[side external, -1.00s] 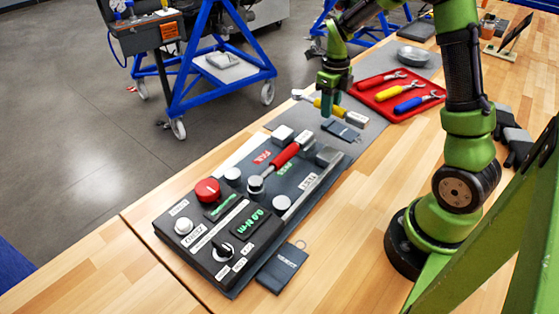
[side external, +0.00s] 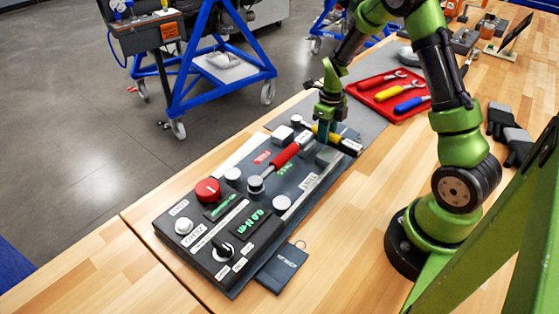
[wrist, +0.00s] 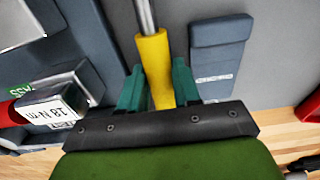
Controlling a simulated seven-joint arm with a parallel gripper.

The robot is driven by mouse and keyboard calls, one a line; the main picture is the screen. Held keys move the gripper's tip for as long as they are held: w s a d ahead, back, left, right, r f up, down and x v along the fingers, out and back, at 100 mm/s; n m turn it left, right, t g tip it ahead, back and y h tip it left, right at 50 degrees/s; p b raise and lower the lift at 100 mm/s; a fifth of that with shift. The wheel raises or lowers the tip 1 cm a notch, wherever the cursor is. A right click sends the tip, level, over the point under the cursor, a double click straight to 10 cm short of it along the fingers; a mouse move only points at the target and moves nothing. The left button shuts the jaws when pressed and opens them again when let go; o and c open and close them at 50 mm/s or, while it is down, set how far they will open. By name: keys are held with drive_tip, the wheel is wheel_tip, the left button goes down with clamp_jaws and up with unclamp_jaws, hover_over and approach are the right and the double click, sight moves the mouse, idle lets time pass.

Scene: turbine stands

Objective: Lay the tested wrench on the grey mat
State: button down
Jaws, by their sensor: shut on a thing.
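My gripper (side external: 325,135) is shut on the yellow handle of a wrench (wrist: 155,70), with one green finger on each side in the wrist view (wrist: 157,88). The wrench's steel shaft runs up out of that view; its end cap (side external: 347,144) shows in the side view. The wrench lies across the far end of the tester, close to the grey mat (side external: 370,122). I cannot tell whether it touches anything. A red-handled wrench (side external: 288,153) lies on the black tester (side external: 235,235); its end label (wrist: 55,112) reads 18 N·m.
A dark tag (wrist: 220,45) lies on the mat beside the held wrench. A red tray (side external: 372,98) with red, yellow and blue wrenches stands beyond. Another dark tag (side external: 283,268) lies by the tester's near end.

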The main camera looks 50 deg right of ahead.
drive_tip(key=shift+f, duration=0.25)
drive_tip(key=c, duration=0.7)
unclamp_jaws()
drive_tip(key=shift+d, duration=0.1)
drive_tip(key=c, duration=0.3)
drive_tip(key=o, duration=0.4)
drive_tip(key=shift+r, duration=0.45)
drive_tip(key=shift+o, duration=0.2)
drive_tip(key=shift+r, duration=3.1)
